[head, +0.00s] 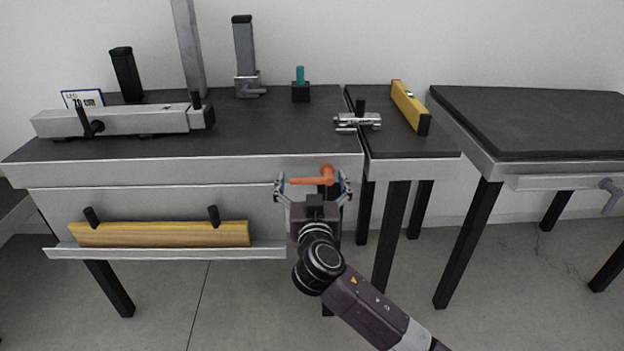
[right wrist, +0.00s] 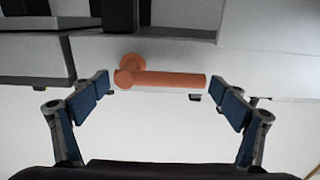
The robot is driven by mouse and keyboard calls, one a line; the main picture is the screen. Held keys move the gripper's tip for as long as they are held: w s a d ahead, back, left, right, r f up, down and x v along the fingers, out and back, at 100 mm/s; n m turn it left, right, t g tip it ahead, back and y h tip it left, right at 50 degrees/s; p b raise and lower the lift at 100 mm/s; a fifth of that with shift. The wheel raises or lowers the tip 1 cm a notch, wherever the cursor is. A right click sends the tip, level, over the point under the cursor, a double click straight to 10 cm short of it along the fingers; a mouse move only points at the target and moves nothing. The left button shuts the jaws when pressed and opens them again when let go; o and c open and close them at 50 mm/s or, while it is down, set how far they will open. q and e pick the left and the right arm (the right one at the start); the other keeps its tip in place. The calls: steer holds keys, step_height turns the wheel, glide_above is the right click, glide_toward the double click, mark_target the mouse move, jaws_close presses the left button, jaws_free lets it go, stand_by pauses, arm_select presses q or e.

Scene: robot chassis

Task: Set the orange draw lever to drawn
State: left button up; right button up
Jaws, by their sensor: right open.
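The orange draw lever (head: 312,180) is on the front of the left table, near its right corner. In the head view its handle lies about level, with its round hub at the right end. It also shows in the right wrist view (right wrist: 162,80), where the hub is at the left. My right gripper (head: 313,186) is open, with one finger near each end of the handle. In the right wrist view the right gripper (right wrist: 172,96) has the lever between its blue pads, with gaps visible; I see no clear contact. My left gripper is not in view.
A wooden board (head: 160,234) rests on a ledge (head: 170,253) below the tabletop. A grey beam (head: 120,122), a teal-topped block (head: 300,86), a metal clamp (head: 358,121) and a yellow level (head: 410,106) stand on the tables. Another table (head: 540,120) is at the right.

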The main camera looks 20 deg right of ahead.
steer(key=shift+w, duration=0.1)
steer(key=c, duration=1.7)
steer(key=shift+d, duration=0.1)
